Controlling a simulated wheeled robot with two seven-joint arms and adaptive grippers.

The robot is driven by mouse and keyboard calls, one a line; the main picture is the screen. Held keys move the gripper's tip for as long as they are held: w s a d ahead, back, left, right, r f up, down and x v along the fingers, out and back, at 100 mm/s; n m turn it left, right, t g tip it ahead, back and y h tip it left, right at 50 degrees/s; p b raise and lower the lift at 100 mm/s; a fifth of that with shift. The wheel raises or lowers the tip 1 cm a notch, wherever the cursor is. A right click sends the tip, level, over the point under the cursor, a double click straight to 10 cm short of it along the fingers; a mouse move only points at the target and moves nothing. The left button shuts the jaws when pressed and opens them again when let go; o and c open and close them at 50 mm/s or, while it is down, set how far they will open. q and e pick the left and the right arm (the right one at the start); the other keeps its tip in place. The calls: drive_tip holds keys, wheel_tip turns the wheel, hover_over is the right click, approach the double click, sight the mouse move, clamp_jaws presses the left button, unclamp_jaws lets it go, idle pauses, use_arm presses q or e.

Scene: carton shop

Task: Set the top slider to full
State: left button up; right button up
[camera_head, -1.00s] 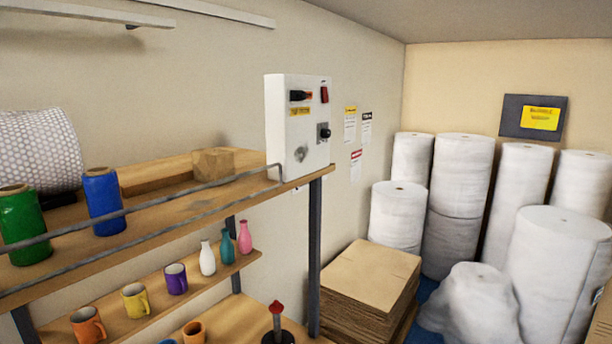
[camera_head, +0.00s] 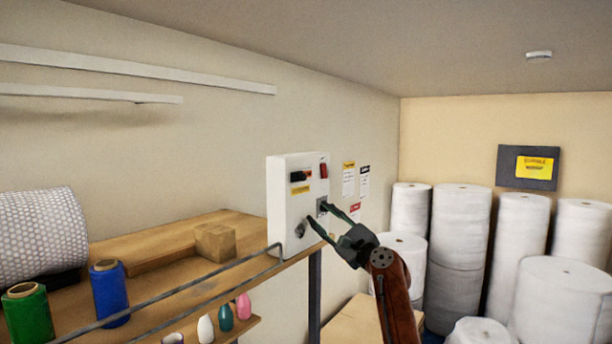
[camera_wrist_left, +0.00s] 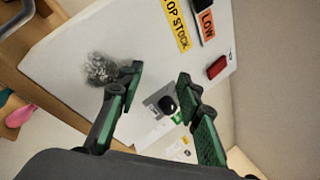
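A white control box (camera_head: 292,200) stands at the right end of the upper shelf. Near its top is a black slider (camera_head: 298,176) with an orange label beside it and a yellow label below. In the left wrist view the orange label (camera_wrist_left: 207,25) reads LOW, and the yellow label (camera_wrist_left: 177,22) ends in "OP STOCK"; the slider is mostly cut off there. My left gripper (camera_head: 318,212) is open and empty in front of the lower part of the box, below the slider. It also shows in the left wrist view (camera_wrist_left: 161,75). My right gripper is not in view.
The box also carries a red switch (camera_head: 323,171) and a black knob (camera_wrist_left: 168,104) on a grey plate, close to my fingers. A metal rail (camera_head: 190,292) runs along the shelf front. A cardboard block (camera_head: 215,242) sits left of the box.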

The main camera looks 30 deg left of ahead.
sight(304, 178)
use_arm(q)
drive_tip(key=s+d+r+n+h+p, duration=0.3)
drive_tip(key=s+d+r+n+h, duration=0.15)
drive_tip(key=s+r+n, duration=0.55)
drive_tip(key=shift+m+y, duration=0.35)
drive_tip(key=shift+m, duration=0.45)
drive_tip(key=p+x, duration=0.1)
drive_tip(key=x, duration=0.1)
drive_tip(key=r+p+x, duration=0.1)
drive_tip(key=x, duration=0.2)
drive_tip(key=w+x, duration=0.1)
drive_tip(key=x, duration=0.1)
drive_tip(key=shift+w+r+p, duration=0.15)
drive_tip(key=shift+r+p, duration=0.05)
drive_tip(key=shift+p, duration=0.2)
drive_tip(key=shift+w+a+f, duration=0.1)
drive_tip(key=shift+w+a, duration=0.15)
drive_tip(key=shift+c, duration=0.2)
clamp_jaws()
